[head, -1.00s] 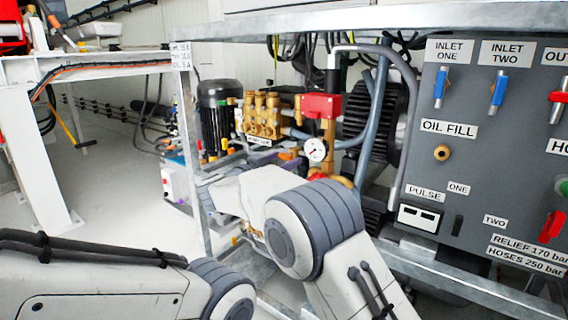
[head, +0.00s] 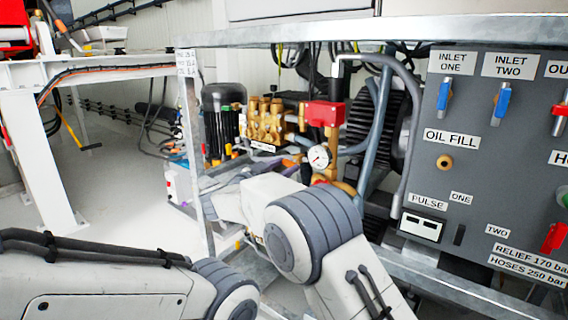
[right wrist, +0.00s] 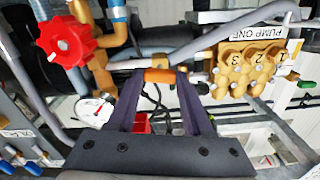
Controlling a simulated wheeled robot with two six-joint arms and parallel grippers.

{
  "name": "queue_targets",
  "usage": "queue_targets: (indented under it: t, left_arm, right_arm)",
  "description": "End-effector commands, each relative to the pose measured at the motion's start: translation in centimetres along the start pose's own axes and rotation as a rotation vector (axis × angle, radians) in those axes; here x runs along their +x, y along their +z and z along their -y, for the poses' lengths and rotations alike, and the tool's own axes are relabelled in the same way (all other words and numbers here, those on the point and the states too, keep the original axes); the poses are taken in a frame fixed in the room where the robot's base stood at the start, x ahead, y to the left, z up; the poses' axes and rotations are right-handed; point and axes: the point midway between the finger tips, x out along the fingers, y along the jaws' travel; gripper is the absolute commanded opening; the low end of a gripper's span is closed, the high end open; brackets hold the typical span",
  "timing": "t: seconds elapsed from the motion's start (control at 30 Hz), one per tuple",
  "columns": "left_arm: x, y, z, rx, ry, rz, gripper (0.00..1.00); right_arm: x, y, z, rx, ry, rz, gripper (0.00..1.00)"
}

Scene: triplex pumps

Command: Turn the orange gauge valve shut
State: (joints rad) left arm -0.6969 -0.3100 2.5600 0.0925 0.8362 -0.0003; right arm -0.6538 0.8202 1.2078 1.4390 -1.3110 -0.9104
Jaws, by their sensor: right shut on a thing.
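The orange gauge valve handle (right wrist: 159,76) lies between my right gripper's fingertips in the right wrist view. My right gripper (right wrist: 160,84) is shut on it, with one dark purple finger on each side. The white-faced pressure gauge (right wrist: 95,109) hangs to the left of the fingers there; it also shows in the head view (head: 319,157). In the head view my right forearm and wrist hide most of the gripper and the handle. My left arm crosses the lower left of the head view; its gripper is out of the picture.
A brass pump (right wrist: 243,68) labelled PUMP ONE sits right of the fingers, and a red knob (right wrist: 66,40) is upper left. The grey control panel (head: 480,190) stands on the right in the head view. A galvanised frame post (head: 190,130) stands close to my right arm.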

Motion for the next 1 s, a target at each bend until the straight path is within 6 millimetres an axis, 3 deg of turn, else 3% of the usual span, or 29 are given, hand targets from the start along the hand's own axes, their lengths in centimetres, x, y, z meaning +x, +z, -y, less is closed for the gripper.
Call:
queue_targets:
  t: [0.1,0.4,1.0]
  left_arm:
    - [-1.2,-0.1,-0.1,0.0,0.0,0.0,0.5]
    - [-2.3,-0.1,-0.2,0.0,0.0,0.0,0.5]
    - [-1.6,-0.1,-0.1,0.0,0.0,0.0,0.5]
  right_arm:
    - [0.0,-0.3,0.1,0.101,0.0,0.002,0.0]
    - [0.0,-0.1,0.0,0.386,0.001,0.001,0.0]
    - [0.0,0.2,0.0,0.958,0.003,-0.001,0.0]
